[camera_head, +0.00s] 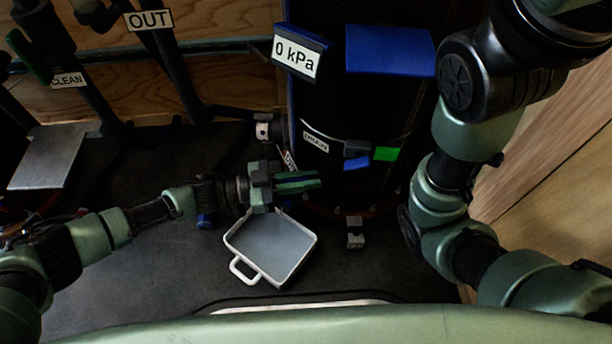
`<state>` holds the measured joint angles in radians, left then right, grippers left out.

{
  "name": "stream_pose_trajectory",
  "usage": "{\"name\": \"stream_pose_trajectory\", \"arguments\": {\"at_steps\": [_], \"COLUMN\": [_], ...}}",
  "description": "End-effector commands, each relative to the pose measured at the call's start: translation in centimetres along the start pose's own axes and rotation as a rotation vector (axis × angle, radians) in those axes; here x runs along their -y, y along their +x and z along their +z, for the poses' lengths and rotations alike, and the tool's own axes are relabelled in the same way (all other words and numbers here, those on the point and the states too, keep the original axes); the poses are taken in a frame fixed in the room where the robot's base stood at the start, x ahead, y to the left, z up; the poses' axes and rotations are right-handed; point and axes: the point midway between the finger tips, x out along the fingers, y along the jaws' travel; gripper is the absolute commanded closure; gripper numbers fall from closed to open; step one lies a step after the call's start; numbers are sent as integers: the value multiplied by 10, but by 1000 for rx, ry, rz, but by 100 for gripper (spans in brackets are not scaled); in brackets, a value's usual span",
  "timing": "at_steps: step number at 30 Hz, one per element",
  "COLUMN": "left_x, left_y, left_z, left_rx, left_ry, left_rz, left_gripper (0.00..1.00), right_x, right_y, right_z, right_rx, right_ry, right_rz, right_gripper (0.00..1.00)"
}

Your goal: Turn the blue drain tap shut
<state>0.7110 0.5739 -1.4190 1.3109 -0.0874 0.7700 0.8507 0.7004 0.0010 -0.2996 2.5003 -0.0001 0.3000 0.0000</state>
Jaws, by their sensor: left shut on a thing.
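My left gripper (303,183) reaches in from the left to the base of the black filter tank (350,105), just above the far edge of a tray. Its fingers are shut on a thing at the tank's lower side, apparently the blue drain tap. The tap itself is hidden behind the fingers, so its angle cannot be seen. The white-rimmed grey tray (270,245) lies on the floor below, handle toward me. My right arm rises at the right; its gripper is out of view.
A gauge sign reading 0 kPa (296,55) and a blue block (390,50) are on the tank's top. A small blue part (357,163) and green tag (387,154) sit on its front. Pipes with an OUT label (149,19) stand at the upper left.

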Motion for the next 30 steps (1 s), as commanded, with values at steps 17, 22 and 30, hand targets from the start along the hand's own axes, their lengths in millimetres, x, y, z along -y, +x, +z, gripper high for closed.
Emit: {"name": "stream_pose_trajectory", "arguments": {"at_steps": [17, 22, 30], "left_x": [-12, -14, -17], "left_y": [-2, -4, -6], "left_z": [4, 2, 1], "left_rx": [1, 1, -1], "left_ry": [0, 0, -1], "left_rz": [506, 605, 693], "left_gripper": [100, 100, 100], "right_x": [9, 10, 10], "right_y": [-43, -47, -51], "right_z": [-15, -16, -17], "right_rx": [1, 1, 1], "right_ry": [0, 0, 1], "right_rz": [0, 0, 0], "right_gripper": [64, 64, 64]}}
